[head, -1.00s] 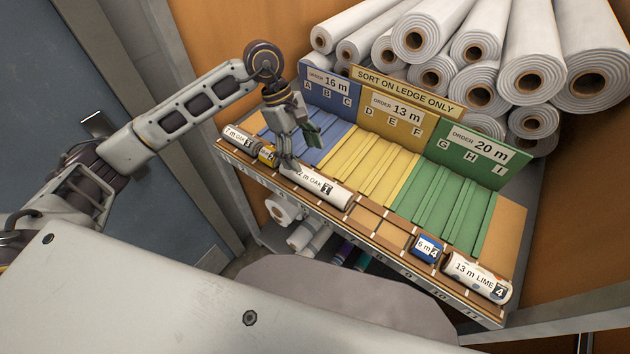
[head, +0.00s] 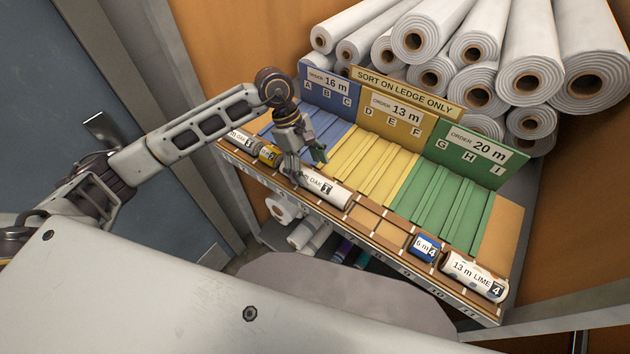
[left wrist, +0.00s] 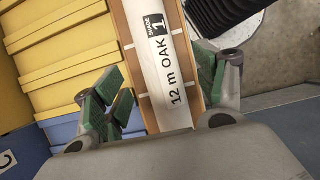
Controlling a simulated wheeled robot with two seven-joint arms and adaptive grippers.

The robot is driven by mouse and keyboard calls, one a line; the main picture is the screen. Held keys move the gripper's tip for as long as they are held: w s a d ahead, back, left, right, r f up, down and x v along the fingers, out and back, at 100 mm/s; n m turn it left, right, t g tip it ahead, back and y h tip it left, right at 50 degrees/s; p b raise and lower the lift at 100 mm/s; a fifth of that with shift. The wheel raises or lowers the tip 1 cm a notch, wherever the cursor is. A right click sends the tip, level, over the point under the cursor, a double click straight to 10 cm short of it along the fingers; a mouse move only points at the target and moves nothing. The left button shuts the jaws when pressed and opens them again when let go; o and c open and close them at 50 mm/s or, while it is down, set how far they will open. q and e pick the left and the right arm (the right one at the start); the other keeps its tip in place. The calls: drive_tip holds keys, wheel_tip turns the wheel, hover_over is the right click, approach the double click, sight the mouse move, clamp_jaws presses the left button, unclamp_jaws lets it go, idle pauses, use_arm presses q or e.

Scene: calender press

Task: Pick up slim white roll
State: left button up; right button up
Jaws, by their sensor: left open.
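The slim white roll (head: 335,191), labelled 12 m OAK with shade 1, lies on the wooden ledge (head: 385,222) at the front of the sorting rack. It also shows in the left wrist view (left wrist: 160,45), lying between my spread fingers. My left gripper (head: 304,168) is open over the left part of this roll and hides some of its label in the head view. In the left wrist view the open green-padded fingers (left wrist: 168,85) stand on either side of the roll; I cannot tell whether they touch it. My right gripper is not in view.
Blue, yellow and green (head: 450,195) slotted sections rise behind, below large white rolls (head: 420,35).

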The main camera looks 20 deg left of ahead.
sight(313, 176)
use_arm(q)
drive_tip(key=shift+p+x, duration=0.35)
drive_tip(key=shift+x, duration=0.45)
drive_tip(key=shift+p+x, duration=0.35)
drive_tip(key=shift+x, duration=1)
drive_tip(key=shift+w+a, duration=0.1)
drive_tip(key=shift+w, duration=0.05)
drive_tip(key=shift+c, duration=0.6)
drive_tip(key=c, duration=1.1)
drive_tip(key=shift+o, duration=0.2)
